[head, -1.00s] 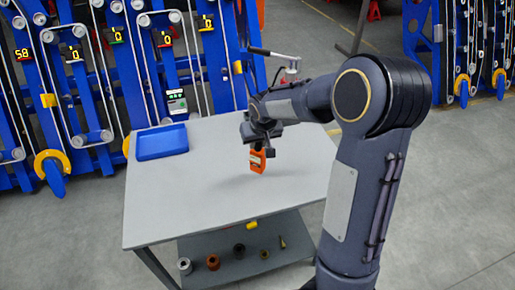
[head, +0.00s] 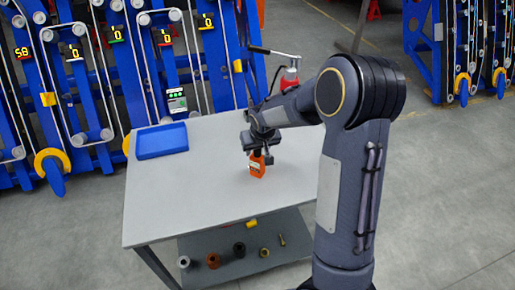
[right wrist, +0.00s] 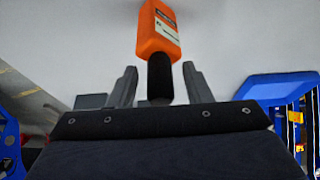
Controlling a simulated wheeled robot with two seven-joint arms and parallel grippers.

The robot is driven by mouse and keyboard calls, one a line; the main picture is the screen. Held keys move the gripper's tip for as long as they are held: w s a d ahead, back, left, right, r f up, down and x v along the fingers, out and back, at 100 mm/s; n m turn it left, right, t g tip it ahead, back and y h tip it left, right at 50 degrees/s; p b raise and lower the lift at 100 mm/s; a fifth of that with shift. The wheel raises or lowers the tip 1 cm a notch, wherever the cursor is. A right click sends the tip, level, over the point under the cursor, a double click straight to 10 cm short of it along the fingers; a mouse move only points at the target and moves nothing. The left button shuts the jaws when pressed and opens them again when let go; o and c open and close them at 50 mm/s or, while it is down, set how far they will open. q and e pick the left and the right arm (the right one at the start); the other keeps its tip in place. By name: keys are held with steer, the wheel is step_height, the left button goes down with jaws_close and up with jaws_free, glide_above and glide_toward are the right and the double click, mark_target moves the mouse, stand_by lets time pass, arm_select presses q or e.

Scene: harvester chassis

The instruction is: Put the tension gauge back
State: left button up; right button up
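The tension gauge (head: 257,169), orange with a pale label and a black handle, is at the grey table top, right of the blue tray; I cannot tell whether it stands or lies. My right gripper (head: 259,153) is just above it, pointing down. In the right wrist view the gauge (right wrist: 158,35) has its black handle between the open fingers of my gripper (right wrist: 160,80), with a gap on each side. My left gripper is not in view.
The blue tray (head: 162,141) sits empty at the table's back left corner. The grey table (head: 190,200) is otherwise clear. Its lower shelf (head: 225,267) holds several small parts. A blue machine frame with rollers (head: 95,90) stands behind, with a red-based lever tool (head: 289,78).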

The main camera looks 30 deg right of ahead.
steer(key=shift+r, duration=0.3)
steer(key=v, duration=1.1)
steer(key=s+a+y, duration=0.2)
steer(key=s+a, duration=0.3)
steer(key=s, duration=0.7)
steer(key=s+a+n+t+y, duration=0.1)
steer(key=s+a, duration=0.4)
steer(key=s, duration=0.8)
steer(key=shift+a+y+b, duration=0.3)
steer(key=shift+a+y, duration=0.1)
steer(key=shift+y, duration=0.5)
steer(key=shift+s+r, duration=0.1)
steer(key=shift+r, duration=0.05)
